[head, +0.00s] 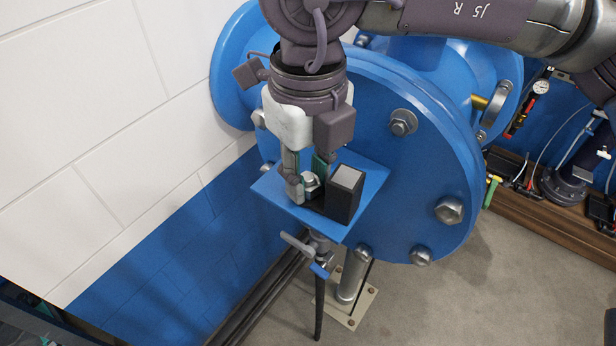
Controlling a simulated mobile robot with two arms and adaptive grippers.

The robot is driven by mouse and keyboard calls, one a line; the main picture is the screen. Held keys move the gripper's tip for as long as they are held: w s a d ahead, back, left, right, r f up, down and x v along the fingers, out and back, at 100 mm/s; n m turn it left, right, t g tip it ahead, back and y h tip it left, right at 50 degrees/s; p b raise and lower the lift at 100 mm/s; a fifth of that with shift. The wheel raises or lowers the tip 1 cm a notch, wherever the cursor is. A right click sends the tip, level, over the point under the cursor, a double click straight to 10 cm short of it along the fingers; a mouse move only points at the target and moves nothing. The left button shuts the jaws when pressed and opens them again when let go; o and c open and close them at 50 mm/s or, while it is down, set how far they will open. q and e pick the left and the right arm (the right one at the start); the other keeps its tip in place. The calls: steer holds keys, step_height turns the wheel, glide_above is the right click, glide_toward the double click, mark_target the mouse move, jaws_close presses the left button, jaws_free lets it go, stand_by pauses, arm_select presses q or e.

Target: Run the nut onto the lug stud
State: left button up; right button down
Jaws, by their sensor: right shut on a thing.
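My right gripper (305,189) points down over a small blue plate (367,206) in front of the large blue flange. It is shut on a silver hex nut (312,184), held low over the plate, close to the left side of a black block (344,196) with a light grey top. The fingers partly cover the nut. I cannot make out the lug stud or tell whether the nut touches it. My left gripper is not in view.
The large blue flange (420,165) with several bolts stands close behind the gripper. A white and blue wall (90,130) is at left. A stand with a grey foot plate (350,309) is below. Grey floor (490,290) is clear at lower right.

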stand_by(0.3)
steer(key=shift+f+m+b, duration=0.15)
steer(key=shift+m+b, duration=0.35)
steer(key=shift+b, duration=0.05)
steer(key=shift+m+b, duration=1)
steer(key=shift+m, duration=0.5)
steer(key=shift+m+b, duration=0.3)
